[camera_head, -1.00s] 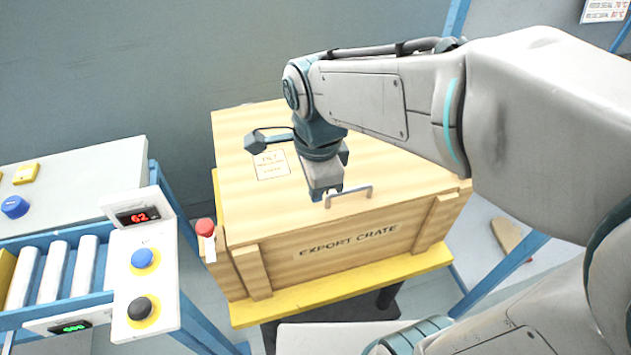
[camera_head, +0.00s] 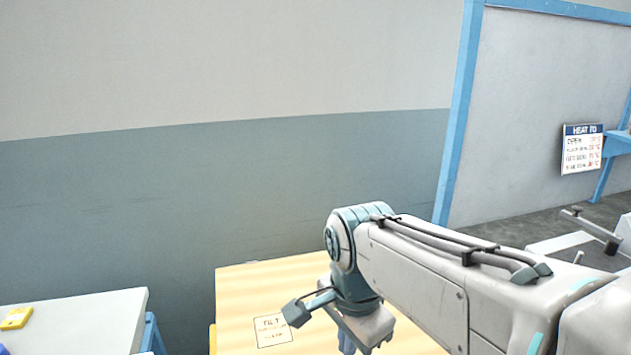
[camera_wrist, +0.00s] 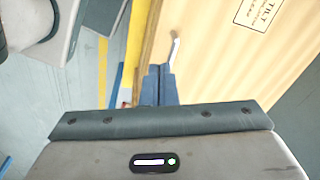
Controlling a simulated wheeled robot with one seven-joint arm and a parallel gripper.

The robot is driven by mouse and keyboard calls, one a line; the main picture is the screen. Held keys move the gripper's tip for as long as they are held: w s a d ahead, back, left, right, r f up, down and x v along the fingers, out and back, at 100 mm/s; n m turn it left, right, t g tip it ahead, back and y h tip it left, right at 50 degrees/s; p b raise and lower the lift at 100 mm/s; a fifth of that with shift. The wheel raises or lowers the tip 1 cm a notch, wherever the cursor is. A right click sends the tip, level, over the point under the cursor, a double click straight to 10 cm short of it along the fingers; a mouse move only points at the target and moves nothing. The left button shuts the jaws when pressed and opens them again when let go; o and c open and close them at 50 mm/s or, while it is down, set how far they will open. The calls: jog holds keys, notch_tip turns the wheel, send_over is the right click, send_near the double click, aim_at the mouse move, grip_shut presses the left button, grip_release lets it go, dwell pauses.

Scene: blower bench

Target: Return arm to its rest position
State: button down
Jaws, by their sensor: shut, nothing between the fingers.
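I cannot tell the gap between fingertips and handle.
A pale bench (camera_head: 85,320) with a yellow block (camera_head: 16,318) stands at the left. A blue-framed partition (camera_head: 460,110) and a heat sign (camera_head: 582,149) are at the right.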

jog(key=s+d+f+n+t+p, duration=0.1)
jog(key=s+d+f+n, duration=0.2)
jog(key=d+n, duration=0.7)
jog(key=shift+s+f+n+t+p, duration=0.2)
jog(key=shift+n+t+p, duration=0.1)
jog(key=shift+n+p, duration=0.1)
